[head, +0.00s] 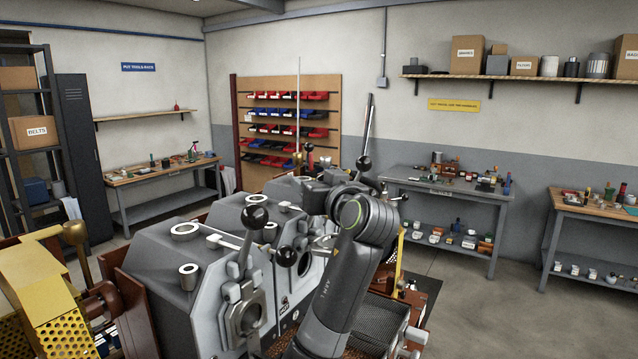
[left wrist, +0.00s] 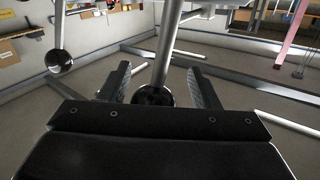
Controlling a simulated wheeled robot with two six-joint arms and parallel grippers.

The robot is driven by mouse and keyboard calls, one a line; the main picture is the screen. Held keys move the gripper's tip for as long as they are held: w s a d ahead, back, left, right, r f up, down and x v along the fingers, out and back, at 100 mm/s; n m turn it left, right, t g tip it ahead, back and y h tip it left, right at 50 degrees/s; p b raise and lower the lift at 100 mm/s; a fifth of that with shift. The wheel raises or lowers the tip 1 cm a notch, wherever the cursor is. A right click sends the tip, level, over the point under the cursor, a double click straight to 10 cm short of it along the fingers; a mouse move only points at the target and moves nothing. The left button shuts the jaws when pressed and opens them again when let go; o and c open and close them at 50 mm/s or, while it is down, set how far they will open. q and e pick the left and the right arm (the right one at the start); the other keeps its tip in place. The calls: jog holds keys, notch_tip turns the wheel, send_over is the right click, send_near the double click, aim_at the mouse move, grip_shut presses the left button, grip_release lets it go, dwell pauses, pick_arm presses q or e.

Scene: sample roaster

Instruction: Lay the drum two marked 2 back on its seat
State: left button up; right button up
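The grey roaster (head: 165,262) stands in the lower middle of the head view, with round rings on top and black-knobbed levers on its front. I cannot make out a drum marked 2 or its seat; no such number is readable. My arm (head: 340,290) rises in front of the roaster and hides part of it; its fingers do not show clearly there. In the left wrist view my left gripper (left wrist: 160,88) is open, with a black ball knob (left wrist: 153,96) on a metal rod between its fingers. Gaps show on both sides of the knob. My right gripper is not in view.
Another black ball knob (left wrist: 60,62) hangs close by on the left in the left wrist view. Yellow perforated metal (head: 40,280) stands at the left of the head view. A dark mesh tray (head: 375,318) lies right of my arm. Open floor (head: 480,315) is at the right.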

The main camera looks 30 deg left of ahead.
pick_arm(q)
jog(key=shift+r, duration=0.1)
jog(key=shift+s+d, duration=0.2)
jog(key=shift+d, duration=0.25)
jog(key=b+v, duration=0.8)
jog(key=v, duration=0.8)
jog(key=shift+s, duration=0.3)
jog(key=shift+d, duration=0.1)
